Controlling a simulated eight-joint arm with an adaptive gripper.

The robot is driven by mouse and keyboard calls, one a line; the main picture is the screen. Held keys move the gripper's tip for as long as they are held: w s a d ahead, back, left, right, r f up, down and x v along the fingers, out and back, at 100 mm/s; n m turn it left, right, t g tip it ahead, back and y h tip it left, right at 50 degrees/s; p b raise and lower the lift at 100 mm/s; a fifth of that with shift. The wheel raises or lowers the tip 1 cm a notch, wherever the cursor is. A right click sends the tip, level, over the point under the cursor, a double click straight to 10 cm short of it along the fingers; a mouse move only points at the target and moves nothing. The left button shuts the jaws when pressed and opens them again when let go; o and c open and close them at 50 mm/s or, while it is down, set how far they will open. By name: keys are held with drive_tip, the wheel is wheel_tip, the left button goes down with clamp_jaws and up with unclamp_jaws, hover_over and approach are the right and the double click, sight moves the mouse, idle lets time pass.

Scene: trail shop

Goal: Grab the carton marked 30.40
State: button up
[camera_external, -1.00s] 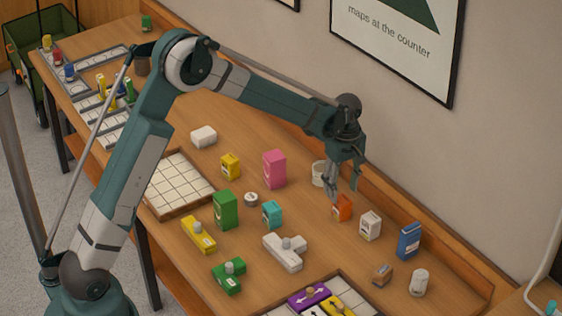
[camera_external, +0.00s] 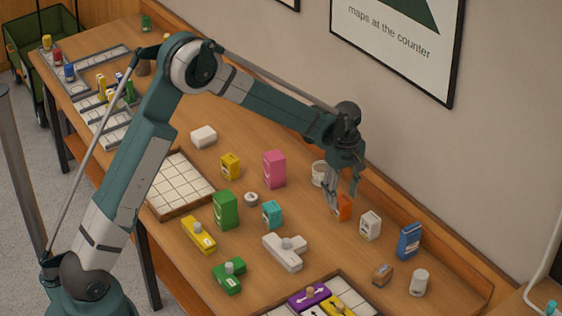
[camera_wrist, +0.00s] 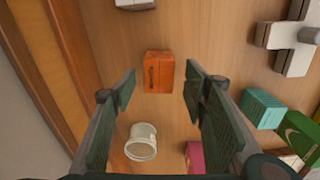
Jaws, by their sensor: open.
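Several cartons stand on the wooden table, and no price mark reading 30.40 is legible. An orange carton (camera_external: 344,209) is directly beneath my gripper (camera_external: 340,196). In the wrist view the orange carton (camera_wrist: 158,72) shows small dark print and lies ahead, between the lines of my two open fingers (camera_wrist: 160,86). The fingers are apart with nothing held, and they do not visibly touch it. A white carton (camera_external: 370,226) and a blue carton (camera_external: 409,240) stand to its right. Pink (camera_external: 274,169), teal (camera_external: 271,214), green (camera_external: 225,210) and yellow (camera_external: 230,166) cartons stand to its left.
A white cup (camera_external: 319,173) stands close behind my gripper, and also shows in the wrist view (camera_wrist: 141,142). A grey-white knobbed block (camera_external: 284,252) lies front left. A small brown box (camera_external: 382,274) and a white cylinder (camera_external: 419,283) are front right. A wooden ledge runs along the wall.

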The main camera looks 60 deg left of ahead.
sight(342, 199)
drive_tip(key=shift+f, duration=0.15)
drive_tip(key=shift+w+d+f+b, duration=0.1)
drive_tip(key=shift+f+b, duration=0.4)
drive_tip(key=shift+f, duration=1.95)
drive_tip(key=c, duration=1.1)
drive_tip(key=shift+r, duration=0.15)
wheel_tip(342, 199, up, 10)
drive_tip(key=shift+f+p, duration=0.15)
drive_tip(key=shift+p, duration=0.6)
